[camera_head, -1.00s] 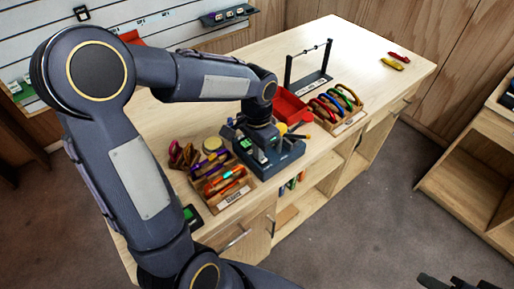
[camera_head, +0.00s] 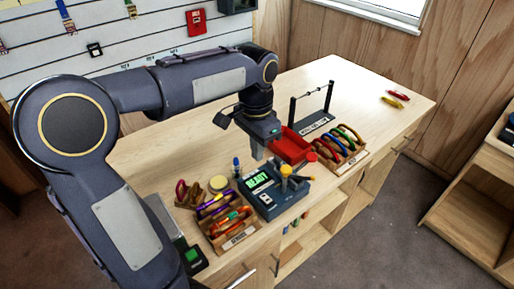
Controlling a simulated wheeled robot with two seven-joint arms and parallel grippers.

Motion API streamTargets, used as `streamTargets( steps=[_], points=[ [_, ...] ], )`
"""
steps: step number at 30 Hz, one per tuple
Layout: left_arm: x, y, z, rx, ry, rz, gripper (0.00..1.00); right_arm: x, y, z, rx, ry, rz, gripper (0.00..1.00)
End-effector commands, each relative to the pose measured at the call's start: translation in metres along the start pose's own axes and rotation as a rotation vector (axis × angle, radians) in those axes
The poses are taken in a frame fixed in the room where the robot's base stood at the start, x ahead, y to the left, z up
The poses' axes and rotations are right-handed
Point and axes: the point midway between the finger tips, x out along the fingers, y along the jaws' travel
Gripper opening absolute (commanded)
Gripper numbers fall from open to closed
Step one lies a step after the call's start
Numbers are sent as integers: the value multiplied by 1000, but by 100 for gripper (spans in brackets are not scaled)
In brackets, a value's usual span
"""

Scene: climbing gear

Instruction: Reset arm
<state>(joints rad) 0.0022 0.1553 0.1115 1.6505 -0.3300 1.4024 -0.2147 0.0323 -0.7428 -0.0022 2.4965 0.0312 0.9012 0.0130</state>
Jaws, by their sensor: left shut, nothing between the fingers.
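My left gripper (camera_head: 258,150) hangs from the left arm above the table, fingers pointing down. It is shut and empty, just behind a blue device (camera_head: 284,205) with a green screen reading "READY". The fingers appear apart from the device. My right gripper does not show.
The wooden table (camera_head: 150,150) carries an open box of colourful gear (camera_head: 247,227), a red tray (camera_head: 291,147), a rack of coloured rings (camera_head: 345,147), and a black bar stand (camera_head: 316,120). A red and a yellow piece (camera_head: 392,101) lie at the far right. The back right is mostly clear.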

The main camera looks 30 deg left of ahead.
Motion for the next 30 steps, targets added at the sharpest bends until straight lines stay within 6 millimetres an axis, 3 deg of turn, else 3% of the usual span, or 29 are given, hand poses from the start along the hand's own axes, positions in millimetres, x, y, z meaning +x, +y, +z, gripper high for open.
streamTargets(
  steps=[20, 23, 30],
  points=[
    [-5, 1, 5, -9, 12, 2, 0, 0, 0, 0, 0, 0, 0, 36],
    [-7, 8, 20, -43, 55, 11, 0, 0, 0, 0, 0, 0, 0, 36],
    [1, 46, 85, -226, 264, 83, 0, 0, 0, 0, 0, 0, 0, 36]
  ],
)
